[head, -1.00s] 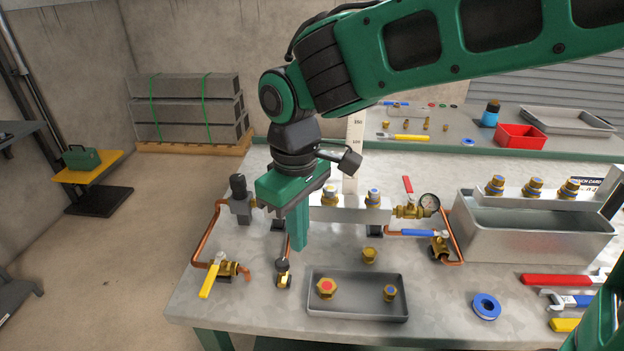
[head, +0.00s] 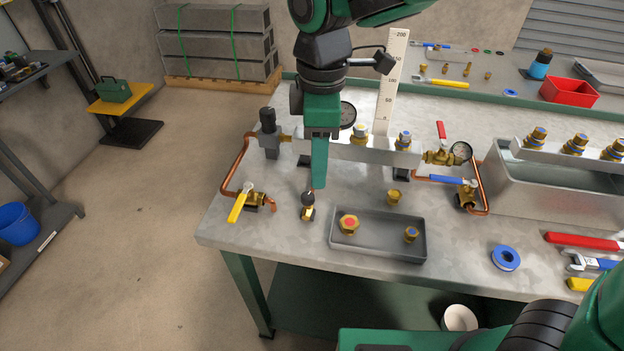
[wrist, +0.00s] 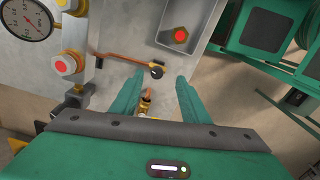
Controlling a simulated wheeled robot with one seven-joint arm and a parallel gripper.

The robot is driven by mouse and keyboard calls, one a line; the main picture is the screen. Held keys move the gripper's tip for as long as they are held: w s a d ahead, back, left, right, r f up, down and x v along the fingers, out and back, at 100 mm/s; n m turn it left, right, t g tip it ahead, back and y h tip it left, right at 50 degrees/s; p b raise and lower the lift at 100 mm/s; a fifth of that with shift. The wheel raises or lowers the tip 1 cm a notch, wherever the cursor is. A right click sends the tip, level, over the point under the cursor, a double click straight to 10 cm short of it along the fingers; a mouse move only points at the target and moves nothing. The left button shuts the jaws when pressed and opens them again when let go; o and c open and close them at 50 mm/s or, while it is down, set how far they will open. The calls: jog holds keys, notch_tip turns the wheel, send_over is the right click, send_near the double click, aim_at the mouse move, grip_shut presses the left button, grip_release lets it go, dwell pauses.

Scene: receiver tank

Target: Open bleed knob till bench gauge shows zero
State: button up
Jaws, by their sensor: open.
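The bleed knob (head: 308,199) is a small black knob on a brass fitting near the bench's front left. In the wrist view the black knob (wrist: 156,72) shows just beyond and between my fingertips, apart from both. My gripper (head: 319,185) points down, open and empty, close to the knob in the head view; its fingers (wrist: 159,80) spread apart in the wrist view. A round gauge (head: 348,114) stands behind the manifold, partly hidden by my gripper. A white-faced gauge (wrist: 27,20) shows at the wrist view's top left; its reading is too small to tell.
A yellow-handled valve (head: 238,206) stands left of the knob. A grey tray (head: 378,245) with brass caps lies to its right. The manifold (head: 380,152) and upright scale (head: 391,82) stand behind.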

aim_at(308, 195)
jog(key=f+n, duration=0.2)
jog(key=n, duration=0.1)
jog(key=a+f+n, duration=0.1)
jog(key=f+n, duration=0.2)
jog(key=n, duration=0.1)
jog(key=a+f+n, duration=0.1)
jog(key=f+n, duration=0.2)
jog(key=shift+w+f+n, duration=0.15)
jog(key=shift+w+n, duration=0.1)
jog(key=shift+n, duration=0.05)
dwell(0.4)
grip_shut()
